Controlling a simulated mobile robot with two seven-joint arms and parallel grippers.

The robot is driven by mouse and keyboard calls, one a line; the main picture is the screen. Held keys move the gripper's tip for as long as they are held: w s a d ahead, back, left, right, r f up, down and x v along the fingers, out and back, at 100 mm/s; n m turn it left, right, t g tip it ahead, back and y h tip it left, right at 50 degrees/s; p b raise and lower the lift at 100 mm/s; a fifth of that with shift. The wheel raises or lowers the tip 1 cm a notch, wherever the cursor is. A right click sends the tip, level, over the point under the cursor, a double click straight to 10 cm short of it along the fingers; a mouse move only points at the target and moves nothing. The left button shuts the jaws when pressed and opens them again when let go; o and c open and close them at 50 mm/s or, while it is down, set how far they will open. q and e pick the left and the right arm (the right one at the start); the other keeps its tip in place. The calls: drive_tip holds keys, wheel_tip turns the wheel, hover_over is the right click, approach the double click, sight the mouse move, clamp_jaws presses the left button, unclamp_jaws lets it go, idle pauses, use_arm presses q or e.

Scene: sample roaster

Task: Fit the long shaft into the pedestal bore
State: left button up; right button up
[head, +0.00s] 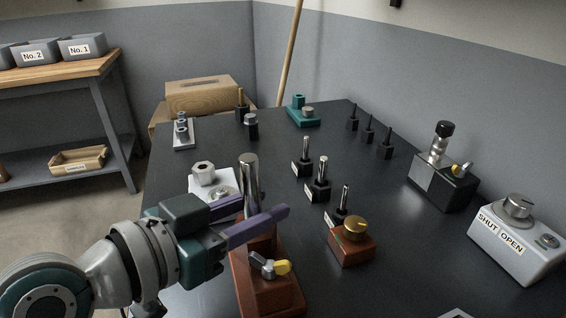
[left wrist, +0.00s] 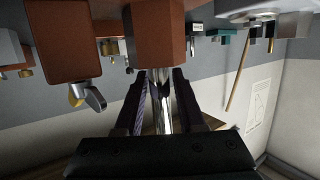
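The long shaft (head: 249,172) is a bright metal rod standing about upright. My left gripper (head: 255,215), with purple fingers, has one finger on either side of it and appears shut on it. The brown pedestal (head: 262,246) is directly below the fingers and partly hidden by them. The left wrist view, which looks upside down, shows the shaft (left wrist: 160,100) between the fingers (left wrist: 163,95), meeting the brown pedestal (left wrist: 155,35). Whether its end is inside the bore is hidden. My right gripper is not seen.
A white plate with a hex nut (head: 204,172) lies behind the gripper. A brown block with a gold knob (head: 354,232) is to the right. Several black stands with pins (head: 319,187), a black fixture (head: 442,185) and a shut/open switch box (head: 512,240) stand farther right.

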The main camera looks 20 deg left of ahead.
use_arm(q)
drive_tip(key=p+v, duration=0.1)
drive_tip(key=v, duration=1.1)
drive_tip(key=s+d+f+g, duration=0.2)
drive_tip(key=d+g, duration=0.1)
drive_tip(key=s+d+f+g+y, duration=0.1)
drive_tip(key=shift+d+m, duration=0.25)
drive_tip(key=shift+m, duration=0.05)
drive_tip(key=s+a+g+y, duration=0.1)
drive_tip(key=s+a+f+n+g+y, duration=0.1)
drive_tip(key=s, duration=0.1)
drive_tip(key=shift+f+g+y, duration=0.25)
drive_tip(key=shift+g+y, duration=0.05)
drive_tip(key=shift+g, duration=0.1)
drive_tip(key=s+a+n+g+y, duration=0.1)
drive_tip(key=s, duration=0.1)
drive_tip(key=s+a+n+g+y, duration=0.1)
drive_tip(key=s+a, duration=0.1)
drive_tip(key=shift+s+a+n+g+y, duration=0.15)
drive_tip(key=shift+a+n+g+y, duration=0.1)
drive_tip(key=shift+n+g+y, duration=0.05)
drive_tip(key=shift+s+a, duration=0.25)
drive_tip(key=shift+s, duration=0.05)
